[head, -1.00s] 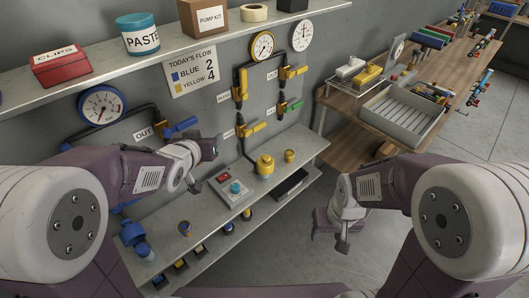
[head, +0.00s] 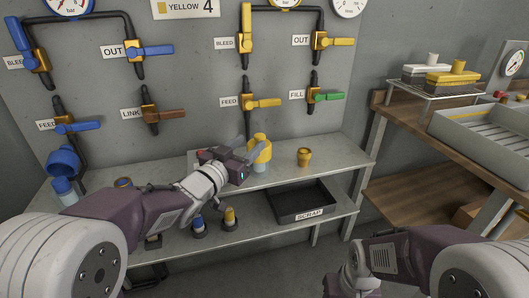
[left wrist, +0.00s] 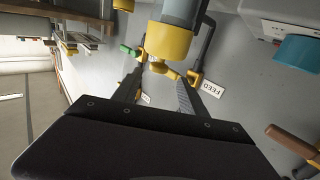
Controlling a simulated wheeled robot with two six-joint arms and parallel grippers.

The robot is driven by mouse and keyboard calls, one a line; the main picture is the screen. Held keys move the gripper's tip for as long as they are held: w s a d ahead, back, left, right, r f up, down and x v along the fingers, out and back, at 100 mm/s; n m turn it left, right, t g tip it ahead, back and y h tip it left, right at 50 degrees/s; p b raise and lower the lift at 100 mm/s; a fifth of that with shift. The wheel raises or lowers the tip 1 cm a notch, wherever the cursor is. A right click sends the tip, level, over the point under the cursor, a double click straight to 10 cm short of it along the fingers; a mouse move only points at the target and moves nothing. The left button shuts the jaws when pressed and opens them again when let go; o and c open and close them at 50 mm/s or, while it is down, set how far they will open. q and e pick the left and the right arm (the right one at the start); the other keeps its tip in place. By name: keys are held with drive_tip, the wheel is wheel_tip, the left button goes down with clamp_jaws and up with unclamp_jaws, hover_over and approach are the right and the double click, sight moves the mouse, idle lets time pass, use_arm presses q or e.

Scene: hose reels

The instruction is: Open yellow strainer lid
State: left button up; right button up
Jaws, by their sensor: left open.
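The yellow strainer stands upright on the upper shelf (head: 330,155), with its yellow lid (head: 260,146) on top of a pale clear body. My left gripper (head: 256,153) is open just left of it, its fingers pointing at the lid. In the left wrist view the lid (left wrist: 168,42) appears upside down beyond the spread fingers, with the grey body (left wrist: 182,10) above it. I cannot tell whether a finger touches it. My right gripper's wrist (head: 358,283) is low at the bottom edge, and its fingers are not clear.
A blue strainer (head: 64,190) with its blue lid (head: 62,161) tilted up stands at the left. A small yellow cup (head: 303,157) is right of the yellow strainer. Valves and pipes, including a yellow feed valve (head: 262,103), are on the wall behind. A scrap tray (head: 310,214) sits below.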

sight(262, 134)
use_arm(q)
drive_tip(key=shift+w+d, duration=0.1)
drive_tip(key=shift+d, duration=0.2)
drive_tip(key=b+x, duration=0.1)
drive_tip(key=x, duration=0.6)
drive_tip(key=shift+w+f+b, duration=0.1)
drive_tip(key=shift+w+b, duration=0.2)
drive_tip(key=shift+w+d, duration=0.35)
drive_tip(key=shift+w, duration=0.2)
clamp_jaws()
idle(0.4)
